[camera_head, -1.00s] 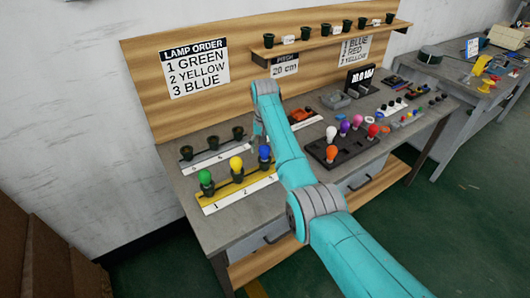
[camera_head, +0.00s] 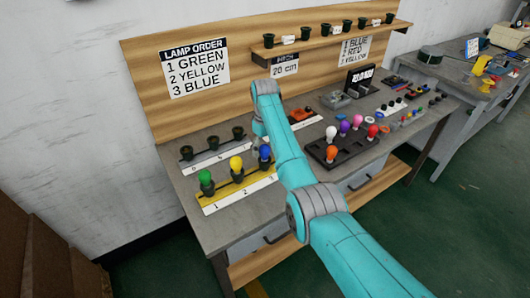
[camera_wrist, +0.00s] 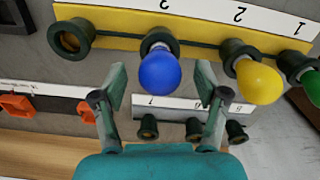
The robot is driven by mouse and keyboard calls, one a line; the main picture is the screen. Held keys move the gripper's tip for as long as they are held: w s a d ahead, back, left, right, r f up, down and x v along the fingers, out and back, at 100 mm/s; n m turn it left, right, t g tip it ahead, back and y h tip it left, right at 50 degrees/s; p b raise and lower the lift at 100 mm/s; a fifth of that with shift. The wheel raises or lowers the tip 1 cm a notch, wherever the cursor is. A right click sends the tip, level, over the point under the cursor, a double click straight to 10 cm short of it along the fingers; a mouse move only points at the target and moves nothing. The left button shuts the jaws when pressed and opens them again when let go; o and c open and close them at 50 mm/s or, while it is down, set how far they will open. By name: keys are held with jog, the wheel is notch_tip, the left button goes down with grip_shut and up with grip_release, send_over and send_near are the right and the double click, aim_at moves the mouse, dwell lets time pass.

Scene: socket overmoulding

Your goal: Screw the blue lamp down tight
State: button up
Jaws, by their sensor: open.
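The blue lamp (camera_head: 265,152) sits in a dark socket on the yellow strip (camera_head: 210,208). In the wrist view the blue lamp (camera_wrist: 160,72) points toward the camera, its base inside the dark socket (camera_wrist: 158,40). My gripper (camera_wrist: 162,78) is open, one finger on each side of the lamp with a gap on both sides; I cannot tell how far the fingertips reach along it. In the head view my gripper (camera_head: 259,130) is beside the blue lamp, partly hidden by my arm. The thread is hidden, so tightness cannot be told.
Yellow (camera_wrist: 258,82) and green (camera_wrist: 312,84) lamps stand in neighbouring sockets. An empty socket (camera_wrist: 72,36) is on the other side. A white strip (camera_wrist: 165,108) with empty sockets lies behind. A dark rack (camera_head: 342,151) of loose lamps is to the right.

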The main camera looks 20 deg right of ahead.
jog(key=n, duration=1)
dwell(0.3)
jog(key=c, duration=1)
jog(key=shift+c, duration=0.3)
jog(key=m, duration=0.4)
jog(key=shift+m, duration=0.3)
